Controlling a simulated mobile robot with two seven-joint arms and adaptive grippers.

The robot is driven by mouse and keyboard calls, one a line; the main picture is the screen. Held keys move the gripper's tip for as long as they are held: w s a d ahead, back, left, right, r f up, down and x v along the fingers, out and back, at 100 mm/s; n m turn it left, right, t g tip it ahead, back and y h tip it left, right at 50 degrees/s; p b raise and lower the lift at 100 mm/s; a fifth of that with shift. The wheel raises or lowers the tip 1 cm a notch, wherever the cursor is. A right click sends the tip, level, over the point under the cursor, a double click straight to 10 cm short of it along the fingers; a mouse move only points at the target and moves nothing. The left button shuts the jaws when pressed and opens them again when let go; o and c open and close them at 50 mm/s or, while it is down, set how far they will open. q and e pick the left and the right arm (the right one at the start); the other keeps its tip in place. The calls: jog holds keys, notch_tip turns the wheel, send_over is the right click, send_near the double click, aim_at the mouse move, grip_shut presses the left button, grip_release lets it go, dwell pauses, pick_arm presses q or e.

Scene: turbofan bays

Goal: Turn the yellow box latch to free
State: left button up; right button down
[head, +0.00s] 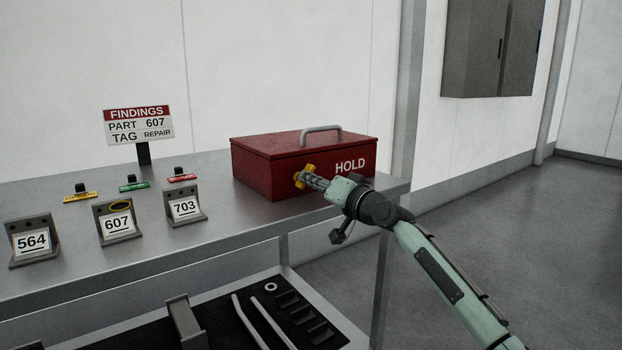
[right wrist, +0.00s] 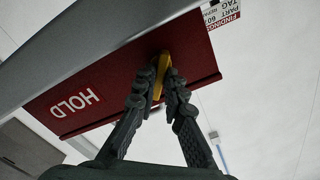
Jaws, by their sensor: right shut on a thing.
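A red box (head: 262,172) with a grey top handle and the word HOLD on its front stands at the right end of the metal table. Its yellow latch (head: 299,180) is on the front face. My right gripper (head: 307,178) is at the front of the box, shut on the latch. In the right wrist view, the two fingers of the gripper (right wrist: 157,92) close on the yellow latch (right wrist: 160,70) against the red box (right wrist: 110,82). The fingers hide part of the latch. My left gripper is not in view.
The metal table (head: 235,225) holds stands numbered 564 (head: 32,240), 607 (head: 117,222) and 703 (head: 185,206), with yellow, green and red tags behind them. A FINDINGS sign (head: 139,126) stands at the back. A lower shelf carries a black tray (head: 220,328). Floor at right is clear.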

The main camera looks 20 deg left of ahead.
jog(key=shift+m, duration=0.5)
jog(key=m+p, duration=0.3)
jog(key=m, duration=0.3)
jog(key=shift+w+f+p, duration=0.1)
jog(key=shift+f+p, duration=0.05)
jog(key=shift+p, duration=0.2)
jog(key=shift+m+p, duration=0.3)
jog(key=shift+m, duration=0.4)
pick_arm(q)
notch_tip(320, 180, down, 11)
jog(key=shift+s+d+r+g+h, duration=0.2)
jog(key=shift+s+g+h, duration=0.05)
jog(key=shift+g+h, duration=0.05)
pick_arm(e)
jog(key=shift+d+f, duration=0.1)
jog(key=c, duration=1.6)
grip_release()
jog(key=v, duration=1.2)
